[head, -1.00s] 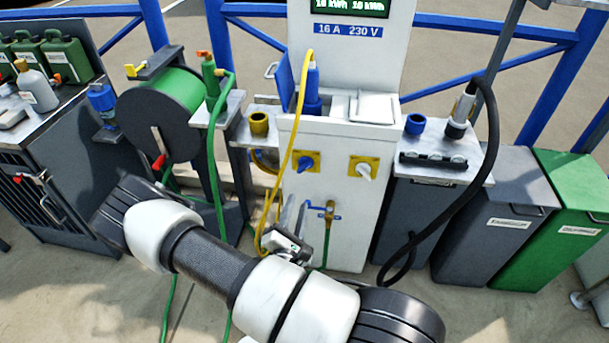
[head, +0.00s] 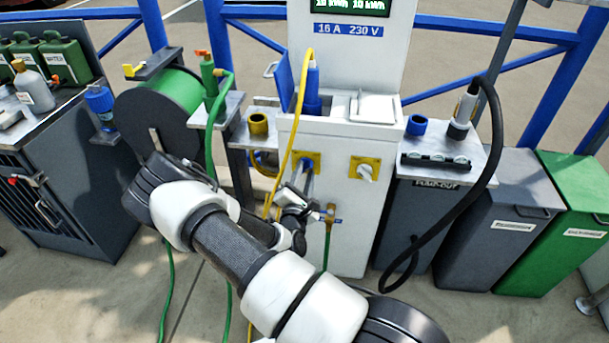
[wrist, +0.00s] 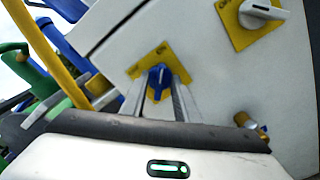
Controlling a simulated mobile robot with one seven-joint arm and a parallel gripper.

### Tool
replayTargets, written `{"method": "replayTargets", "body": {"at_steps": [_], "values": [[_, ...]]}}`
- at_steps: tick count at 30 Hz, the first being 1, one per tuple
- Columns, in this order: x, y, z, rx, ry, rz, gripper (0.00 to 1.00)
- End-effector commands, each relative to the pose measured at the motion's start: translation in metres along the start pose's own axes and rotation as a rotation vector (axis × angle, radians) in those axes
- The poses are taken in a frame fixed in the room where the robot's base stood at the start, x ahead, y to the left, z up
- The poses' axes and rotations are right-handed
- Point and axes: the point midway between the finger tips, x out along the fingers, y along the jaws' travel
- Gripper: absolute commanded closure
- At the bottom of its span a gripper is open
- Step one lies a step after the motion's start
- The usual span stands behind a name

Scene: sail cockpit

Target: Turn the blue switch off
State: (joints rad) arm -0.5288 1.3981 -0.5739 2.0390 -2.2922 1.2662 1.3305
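The blue switch (wrist: 158,80) is a rotary knob on a yellow plate on the front of the white pedestal (head: 335,225). In the wrist view the knob lies between the two fingers of my gripper (wrist: 160,88), which are apart, one on each side of it. I cannot tell whether either finger touches the knob. In the head view my gripper (head: 303,187) is close in front of the yellow plate (head: 317,158) and hides part of the knob.
A white switch (head: 365,171) on its own yellow plate is to the right. A brass tap (head: 330,213) with a blue handle sits just below. A yellow cable (head: 289,150) hangs close on the left, and a green hose (head: 212,140) further left.

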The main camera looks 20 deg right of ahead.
Motion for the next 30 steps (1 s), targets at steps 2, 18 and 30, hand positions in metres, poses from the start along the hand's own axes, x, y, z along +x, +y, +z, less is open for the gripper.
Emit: {"method": "replayTargets", "body": {"at_steps": [2, 18, 30], "values": [[-0.0001, 0.0001, 0.0001, 0.000, 0.000, 0.000, 0.72], [-0.0007, 0.0009, 0.0010, -0.027, 0.000, 0.000, 1.00], [-0.0009, 0.0044, 0.0030, -0.281, 0.001, -0.001, 1.00]]}}
